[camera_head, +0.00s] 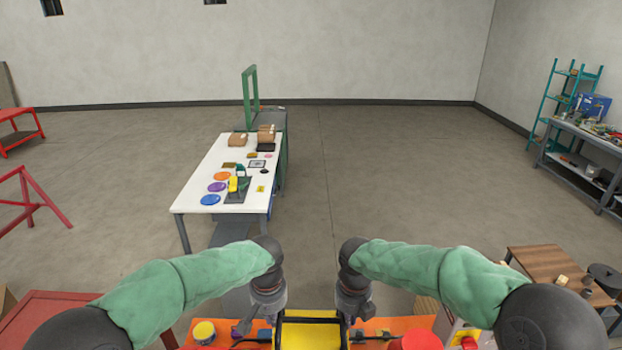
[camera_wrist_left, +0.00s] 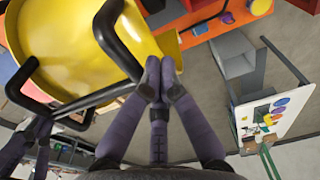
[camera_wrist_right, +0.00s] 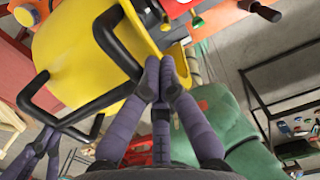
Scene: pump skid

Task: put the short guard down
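The short guard (camera_head: 310,336) is a yellow curved cover with black bar handles, at the bottom middle of the head view between my grippers. It fills the upper left of the left wrist view (camera_wrist_left: 75,55) and right wrist view (camera_wrist_right: 80,50). My left gripper (camera_wrist_left: 162,82) is shut on one black handle of the guard. My right gripper (camera_wrist_right: 162,82) is shut on the other black handle. The orange skid (camera_head: 395,328) shows on both sides of the guard. I cannot tell whether the guard's underside touches anything.
A yellow-topped part (camera_head: 204,331) stands on the skid at left and a red part (camera_head: 421,340) at right. A white table (camera_head: 200,190) with coloured discs stands ahead. A brown table (camera_head: 545,262) is at right, a red one (camera_head: 45,310) at left. Open floor lies between.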

